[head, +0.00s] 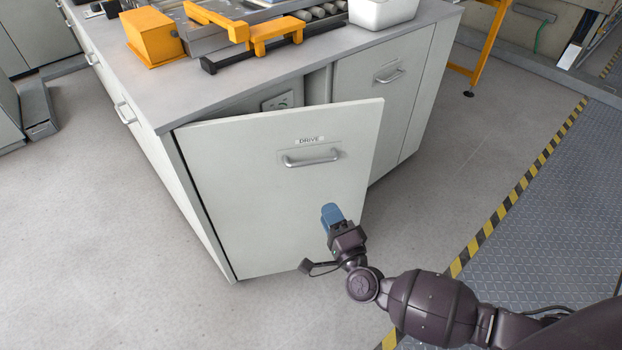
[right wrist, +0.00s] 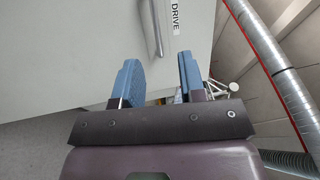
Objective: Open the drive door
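The drive door (head: 255,195) is a pale grey panel with a "DRIVE" label and a metal bar handle (head: 312,161). It stands partly open, swung out from the cabinet on its left edge, with a gap along its top and right side. My right gripper (head: 331,212) is in front of the door's lower right part, below the handle. In the right wrist view its two blue fingers (right wrist: 160,75) are apart with nothing between them, and the handle (right wrist: 157,30) shows beyond them. Whether a finger touches the door I cannot tell. My left gripper is not in view.
A second closed cabinet door (head: 385,85) with a handle is behind to the right. The worktop (head: 235,85) above carries orange brackets, rollers and a white container (head: 383,12). The grey floor right of the door is free up to a yellow-black striped edge (head: 520,185).

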